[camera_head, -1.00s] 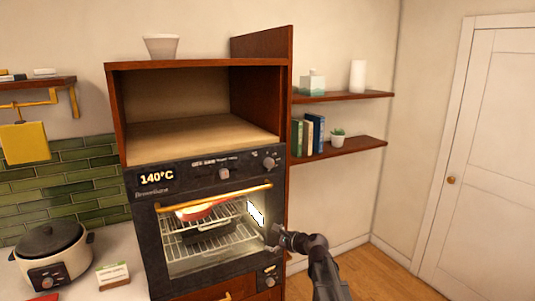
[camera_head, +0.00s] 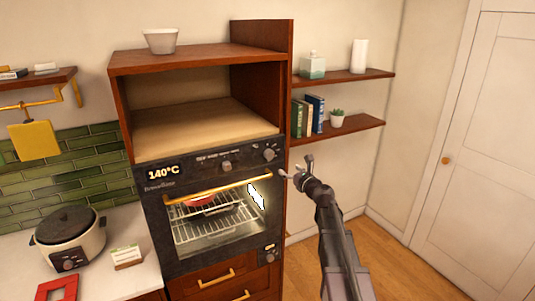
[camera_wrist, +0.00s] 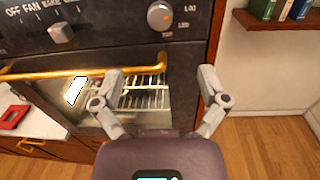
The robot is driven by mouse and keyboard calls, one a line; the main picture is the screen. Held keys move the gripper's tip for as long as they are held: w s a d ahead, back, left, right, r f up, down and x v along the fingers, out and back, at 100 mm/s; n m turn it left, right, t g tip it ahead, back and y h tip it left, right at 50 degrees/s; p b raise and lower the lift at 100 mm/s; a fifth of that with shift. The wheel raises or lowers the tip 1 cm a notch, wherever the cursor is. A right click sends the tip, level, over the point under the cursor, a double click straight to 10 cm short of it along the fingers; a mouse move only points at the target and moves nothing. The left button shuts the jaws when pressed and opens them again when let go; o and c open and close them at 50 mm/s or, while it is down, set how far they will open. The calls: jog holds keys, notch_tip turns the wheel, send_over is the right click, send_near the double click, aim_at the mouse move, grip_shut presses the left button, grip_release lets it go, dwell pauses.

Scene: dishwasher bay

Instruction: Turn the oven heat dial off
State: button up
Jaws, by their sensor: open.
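The black oven panel (camera_head: 195,170) has a lit display (camera_head: 164,174) reading 140°C. A round grey dial (camera_head: 269,154) sits at the panel's upper right; in the wrist view this dial (camera_wrist: 160,15) has number marks beside it. A second dial (camera_head: 227,166) is left of it; in the wrist view this dial (camera_wrist: 61,33) sits under the words OFF, FAN and BAKE. My gripper (camera_head: 297,167) is open and empty, just right of and slightly below the right dial, apart from it. In the wrist view its spread fingers (camera_wrist: 160,78) are below that dial.
A gold oven handle (camera_head: 218,190) runs across the door below the dials. Another knob (camera_head: 268,257) is low on the right. Wall shelves (camera_head: 345,127) with books and a plant are to the right. The floor (camera_head: 400,270) there is clear.

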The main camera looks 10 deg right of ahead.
aim_at(270, 156)
jog(key=shift+w, duration=0.1)
jog(key=x, duration=1.3)
jog(key=shift+w+a, duration=0.15)
jog(key=shift+w, duration=0.2)
jog(key=c, duration=1.2)
jog(key=shift+o, duration=0.5)
jog(key=shift+a, duration=0.25)
jog(key=shift+d, duration=0.3)
jog(key=shift+c, duration=0.2)
jog(key=shift+a+n, duration=0.15)
jog(key=shift+n, duration=0.15)
